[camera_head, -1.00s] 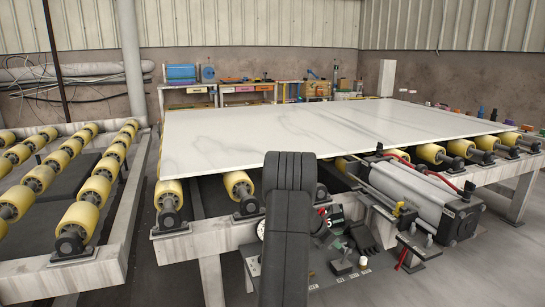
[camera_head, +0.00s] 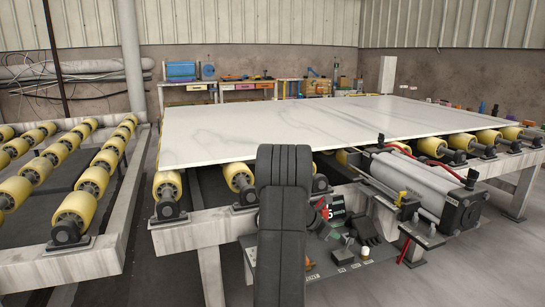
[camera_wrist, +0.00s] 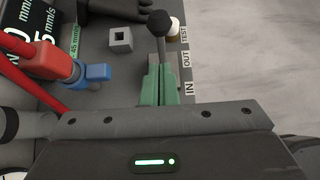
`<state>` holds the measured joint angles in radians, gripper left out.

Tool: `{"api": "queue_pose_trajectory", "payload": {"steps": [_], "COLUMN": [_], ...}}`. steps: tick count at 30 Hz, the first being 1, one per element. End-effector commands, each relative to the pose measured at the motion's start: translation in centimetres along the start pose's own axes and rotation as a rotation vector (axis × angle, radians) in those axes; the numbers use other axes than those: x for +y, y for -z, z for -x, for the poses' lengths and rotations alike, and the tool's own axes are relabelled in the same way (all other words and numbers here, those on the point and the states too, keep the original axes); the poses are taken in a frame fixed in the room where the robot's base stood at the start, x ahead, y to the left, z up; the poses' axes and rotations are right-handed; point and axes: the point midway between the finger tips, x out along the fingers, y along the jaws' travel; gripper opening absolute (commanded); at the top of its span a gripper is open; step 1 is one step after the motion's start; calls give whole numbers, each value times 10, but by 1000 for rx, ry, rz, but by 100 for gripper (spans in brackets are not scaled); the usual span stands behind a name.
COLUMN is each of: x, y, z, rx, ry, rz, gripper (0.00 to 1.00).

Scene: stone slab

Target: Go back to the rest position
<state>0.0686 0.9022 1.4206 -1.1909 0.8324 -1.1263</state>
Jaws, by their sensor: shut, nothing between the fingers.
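The white stone slab (camera_head: 300,125) lies flat on the roller table in the head view. My dark arm (camera_head: 282,220) rises in front of its near edge and hides my gripper in that view. In the wrist view the dark body of my gripper (camera_wrist: 155,128) spans the lower part, with a green light on it. It is shut, with nothing held.
The control panel (camera_wrist: 120,75) carries IN, OUT and TEST labels and a red-and-blue fitting (camera_wrist: 60,65). A grey cylinder (camera_head: 415,185) is on the table's front right. Another roller rack (camera_head: 100,255) stands at left. A strip of floor (camera_head: 140,215) between the two is clear.

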Motion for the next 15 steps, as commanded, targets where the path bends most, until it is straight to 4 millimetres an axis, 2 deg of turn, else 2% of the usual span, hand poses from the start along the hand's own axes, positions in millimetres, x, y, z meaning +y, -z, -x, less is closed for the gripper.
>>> {"api": "queue_pose_trajectory", "payload": {"steps": [15], "x": [0], "y": [-13], "z": [-1], "rx": [82], "ry": [1], "rz": [-1], "gripper": [0]}}
